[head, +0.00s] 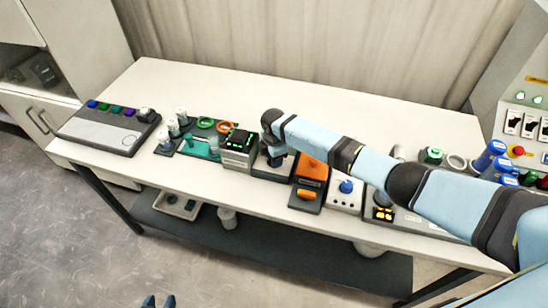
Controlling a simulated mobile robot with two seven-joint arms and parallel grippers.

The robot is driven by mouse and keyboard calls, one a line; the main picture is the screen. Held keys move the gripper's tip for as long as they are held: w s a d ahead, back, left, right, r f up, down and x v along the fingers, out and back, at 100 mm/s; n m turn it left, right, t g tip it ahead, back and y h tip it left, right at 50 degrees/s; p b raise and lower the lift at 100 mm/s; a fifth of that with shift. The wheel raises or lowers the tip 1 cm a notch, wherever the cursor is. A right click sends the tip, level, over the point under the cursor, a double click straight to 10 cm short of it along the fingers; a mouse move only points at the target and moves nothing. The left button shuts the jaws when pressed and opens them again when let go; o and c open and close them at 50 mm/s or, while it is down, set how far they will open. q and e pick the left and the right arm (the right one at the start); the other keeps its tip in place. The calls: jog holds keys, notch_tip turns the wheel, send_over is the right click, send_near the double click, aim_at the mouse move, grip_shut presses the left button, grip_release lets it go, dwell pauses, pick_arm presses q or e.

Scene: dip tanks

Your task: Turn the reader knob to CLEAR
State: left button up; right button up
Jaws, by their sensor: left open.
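My right arm reaches in from the right, and its gripper (277,160) points down at a dark-topped white box (262,172) in the middle of the table. Its fingers are too small and dark to tell their opening or whether they touch a knob there. A black device with green lit marks (240,138) stands just left of this box. A blue knob (346,186) sits on a white box (344,200) further right, clear of the gripper. I cannot read a CLEAR label or tell which is the reader knob.
An orange device (311,168) stands right of the right gripper. A grey panel with coloured buttons (105,130) lies at the table's left end. White-capped bottles (182,116) and rings (205,122) stand between. The table's back strip (220,88) is clear.

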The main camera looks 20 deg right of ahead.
jog(key=shift+r+n, duration=0.15)
jog(key=shift+n, duration=0.35)
jog(key=o, duration=0.9)
jog(key=shift+a, duration=0.1)
